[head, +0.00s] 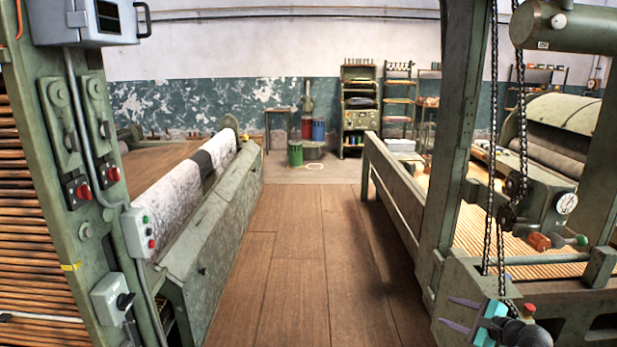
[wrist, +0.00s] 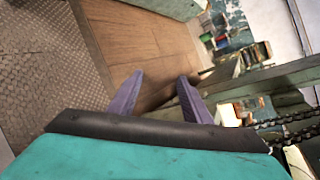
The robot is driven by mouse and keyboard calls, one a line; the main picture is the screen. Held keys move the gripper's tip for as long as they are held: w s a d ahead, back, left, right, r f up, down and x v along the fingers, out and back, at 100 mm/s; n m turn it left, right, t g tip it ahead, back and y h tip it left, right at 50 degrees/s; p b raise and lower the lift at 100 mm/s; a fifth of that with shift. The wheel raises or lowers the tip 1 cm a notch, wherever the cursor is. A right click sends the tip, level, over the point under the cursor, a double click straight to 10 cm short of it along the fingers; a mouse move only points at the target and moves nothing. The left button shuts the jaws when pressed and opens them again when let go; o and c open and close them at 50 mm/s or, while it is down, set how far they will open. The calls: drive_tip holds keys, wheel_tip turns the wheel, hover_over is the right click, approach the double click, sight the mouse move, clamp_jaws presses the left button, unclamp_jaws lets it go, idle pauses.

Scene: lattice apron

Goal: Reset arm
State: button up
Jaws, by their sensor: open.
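My gripper (head: 446,311) is at the lower right of the head view, in front of the green machine frame on the right. Its two purple fingers point left and stand apart. In the wrist view my gripper (wrist: 160,76) is open, with bare wooden floor showing between the fingers and nothing held. The teal part of my wrist fills the bottom of that view.
A chain (head: 490,150) hangs close to my gripper. A dial gauge (head: 566,203) sits on the right loom. A plank aisle (head: 310,265) runs clear between the looms. A control box with buttons (head: 138,233) is on the left frame. Shelves (head: 360,110) stand at the back.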

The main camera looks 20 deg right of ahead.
drive_tip(key=a+f+n+g+y, duration=0.2)
drive_tip(key=a+f+n+g, duration=0.25)
drive_tip(key=a+f, duration=0.95)
drive_tip(key=a+f+n+g+y, duration=0.2)
drive_tip(key=a+f+n+g, duration=0.3)
drive_tip(key=a+f, duration=0.85)
drive_tip(key=s+a+f+n+g, duration=0.2)
drive_tip(key=s+a+f+n, duration=0.15)
drive_tip(key=a, duration=0.35)
drive_tip(key=s+a+f+n+g, duration=0.25)
drive_tip(key=s+a+n, duration=0.2)
drive_tip(key=a, duration=0.25)
drive_tip(key=s+a+f+n+g+h, duration=0.2)
drive_tip(key=s+f+n, duration=0.2)
drive_tip(key=s, duration=0.3)
drive_tip(key=s+a+f+n+g+h, duration=0.2)
drive_tip(key=s+a+f+n+h, duration=0.1)
drive_tip(key=s, duration=0.5)
drive_tip(key=shift+s+f+n, duration=0.15)
drive_tip(key=shift+f+n, duration=0.4)
drive_tip(key=shift+n, duration=0.1)
drive_tip(key=c, duration=0.4)
drive_tip(key=shift+o, duration=0.2)
